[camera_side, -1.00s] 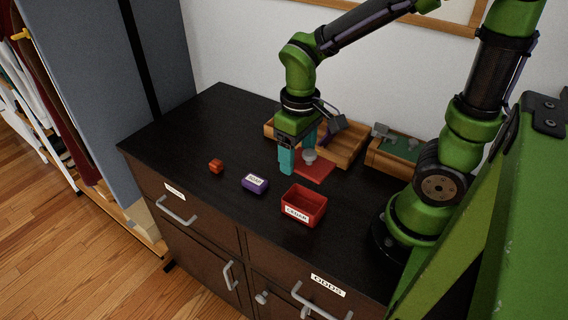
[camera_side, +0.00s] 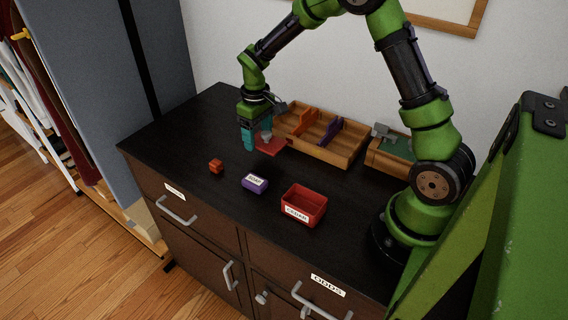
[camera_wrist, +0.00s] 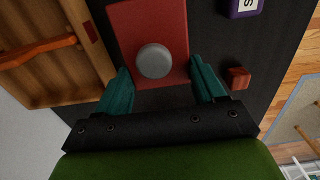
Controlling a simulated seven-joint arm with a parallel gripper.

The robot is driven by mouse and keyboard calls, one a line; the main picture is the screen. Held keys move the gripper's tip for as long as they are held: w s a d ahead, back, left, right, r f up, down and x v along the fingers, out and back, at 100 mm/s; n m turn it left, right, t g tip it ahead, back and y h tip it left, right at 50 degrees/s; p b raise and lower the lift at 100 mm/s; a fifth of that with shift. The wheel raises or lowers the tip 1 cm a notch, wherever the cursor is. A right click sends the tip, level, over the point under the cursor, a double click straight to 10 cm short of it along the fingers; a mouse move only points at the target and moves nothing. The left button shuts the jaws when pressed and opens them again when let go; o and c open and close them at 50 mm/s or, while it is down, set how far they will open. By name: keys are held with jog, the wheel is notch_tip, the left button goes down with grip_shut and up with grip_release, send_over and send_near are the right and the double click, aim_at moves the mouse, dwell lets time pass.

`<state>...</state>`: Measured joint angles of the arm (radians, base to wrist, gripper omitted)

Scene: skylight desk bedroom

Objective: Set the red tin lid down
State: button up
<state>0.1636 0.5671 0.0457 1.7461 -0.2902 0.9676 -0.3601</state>
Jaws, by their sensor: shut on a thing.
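The red tin lid (camera_side: 271,147), a flat red plate with a round grey knob, is in my gripper (camera_side: 256,138) over the dark desktop, in front of the wooden tray's left end. The lid looks about level. I cannot tell whether its underside touches the desktop. The open red tin (camera_side: 303,205), with a white label, stands near the front edge, to the right of the lid.
A wooden tray (camera_side: 322,151) with orange and purple dividers is close behind the lid. A second wooden box (camera_side: 388,163) with a green inside stands right of it. A purple labelled box (camera_side: 255,184) and a small orange-red block (camera_side: 216,166) sit nearer the front. The desktop's left end is clear.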

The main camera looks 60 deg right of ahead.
jog(key=w, duration=0.3)
jog(key=shift+w+d+f, duration=0.15)
jog(key=shift+d+f, duration=0.05)
jog(key=shift+f, duration=1.7)
jog(key=shift+f, duration=0.1)
jog(key=o, duration=1)
